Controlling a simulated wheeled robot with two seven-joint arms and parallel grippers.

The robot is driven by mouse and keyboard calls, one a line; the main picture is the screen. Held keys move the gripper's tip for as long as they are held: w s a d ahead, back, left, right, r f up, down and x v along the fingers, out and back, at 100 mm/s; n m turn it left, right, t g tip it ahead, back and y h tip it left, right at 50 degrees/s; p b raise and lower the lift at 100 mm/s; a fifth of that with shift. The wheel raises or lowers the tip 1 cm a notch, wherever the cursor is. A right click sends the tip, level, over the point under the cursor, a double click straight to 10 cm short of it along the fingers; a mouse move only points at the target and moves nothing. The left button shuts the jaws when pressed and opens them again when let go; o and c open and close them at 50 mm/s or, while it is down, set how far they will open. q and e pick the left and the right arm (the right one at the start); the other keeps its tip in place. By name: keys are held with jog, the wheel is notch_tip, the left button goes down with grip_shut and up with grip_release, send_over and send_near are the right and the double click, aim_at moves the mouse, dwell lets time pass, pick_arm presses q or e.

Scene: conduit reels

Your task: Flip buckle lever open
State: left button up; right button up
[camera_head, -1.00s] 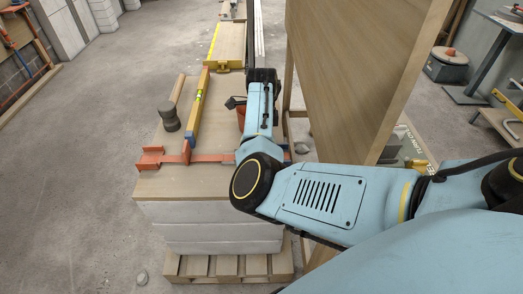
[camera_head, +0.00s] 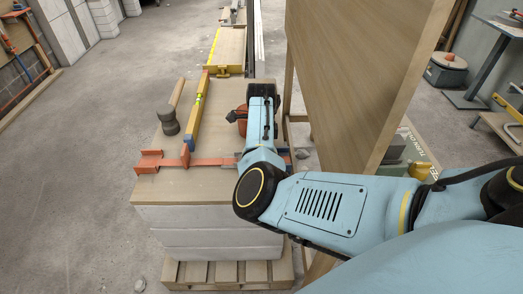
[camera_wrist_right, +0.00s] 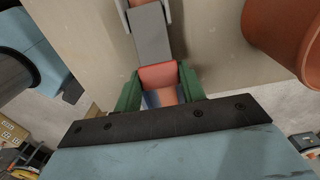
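My right arm reaches in from the right in the head view and bends over the board-topped stack. Its gripper is hidden there behind my own wrist. In the right wrist view the two green fingers of my right gripper (camera_wrist_right: 160,82) stand one on each side of an orange-red piece (camera_wrist_right: 158,74). A flat grey bar (camera_wrist_right: 150,35) runs up from this piece. The piece fills most of the gap; I cannot tell whether the fingers press on it. It may be the buckle lever, but no buckle is clearly recognisable. My left gripper is not in view.
On the board (camera_head: 215,188) lie an orange clamp (camera_head: 155,160), a mallet (camera_head: 169,122) and a yellow level (camera_head: 197,115). A wooden panel (camera_head: 365,75) stands close to the right of my arm. A terracotta round thing (camera_wrist_right: 290,35) is near the gripper. Floor at left is clear.

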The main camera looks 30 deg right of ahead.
grip_shut()
